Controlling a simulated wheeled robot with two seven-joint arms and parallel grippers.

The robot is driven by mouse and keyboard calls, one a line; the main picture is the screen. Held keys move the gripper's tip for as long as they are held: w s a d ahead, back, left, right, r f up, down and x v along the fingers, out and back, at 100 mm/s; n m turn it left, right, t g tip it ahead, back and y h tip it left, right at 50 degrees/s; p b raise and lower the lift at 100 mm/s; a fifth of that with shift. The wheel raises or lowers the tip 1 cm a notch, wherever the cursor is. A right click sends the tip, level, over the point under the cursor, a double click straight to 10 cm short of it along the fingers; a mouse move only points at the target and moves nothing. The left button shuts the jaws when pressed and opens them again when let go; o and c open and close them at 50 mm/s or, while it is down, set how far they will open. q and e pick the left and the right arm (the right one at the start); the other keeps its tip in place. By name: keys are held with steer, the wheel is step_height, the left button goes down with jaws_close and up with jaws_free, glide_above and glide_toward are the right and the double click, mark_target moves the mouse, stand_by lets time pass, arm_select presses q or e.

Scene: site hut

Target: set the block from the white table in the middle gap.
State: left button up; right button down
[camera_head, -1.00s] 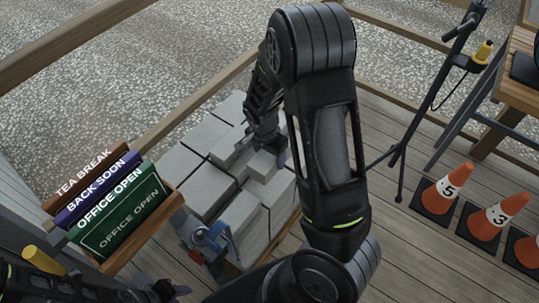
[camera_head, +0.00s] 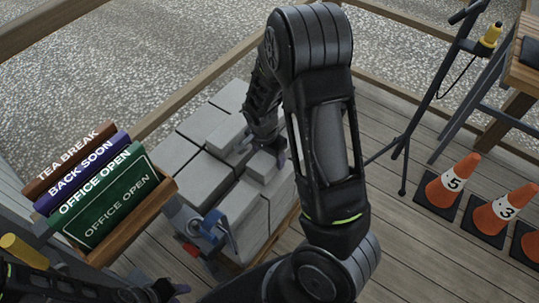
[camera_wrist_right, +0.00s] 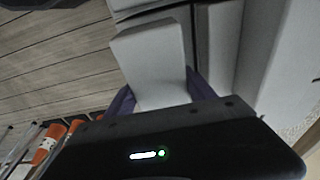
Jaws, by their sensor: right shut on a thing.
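My right gripper (camera_head: 266,150) is shut on a pale grey block (camera_head: 262,168) at the top of a stack of grey blocks (camera_head: 170,157). In the right wrist view the held block (camera_wrist_right: 150,52) sits between the purple fingers of my right gripper (camera_wrist_right: 160,95). Dark seams run between the stacked blocks, one close beside the held block. I cannot tell whether the held block touches the stack, and my arm hides part of the area. My left gripper (camera_head: 170,290) is at the bottom left edge, mostly cut off. I cannot make out a white table.
A wooden rack (camera_head: 165,195) of coloured signs stands left of the stack. A blue clamp-like tool (camera_head: 208,232) is at the stack's near left side. Orange numbered cones (camera_head: 453,183) stand on the plank floor (camera_head: 385,235) at right, near a black stand (camera_head: 425,110).

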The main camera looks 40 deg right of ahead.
mark_target(267, 156)
steer(key=shift+f+b, duration=1.6)
steer(key=shift+f, duration=0.7)
steer(key=c, duration=0.6)
jaws_free()
steer(key=o, duration=0.4)
steer(key=shift+c, duration=0.2)
steer(key=shift+f, duration=0.1)
steer(key=r, duration=0.2)
steer(key=r+p, duration=0.1)
steer(key=r, duration=0.2)
steer(key=a+r+p, duration=0.1)
steer(key=r, duration=0.2)
steer(key=shift+s+a, duration=0.1)
steer(key=shift+s, duration=0.05)
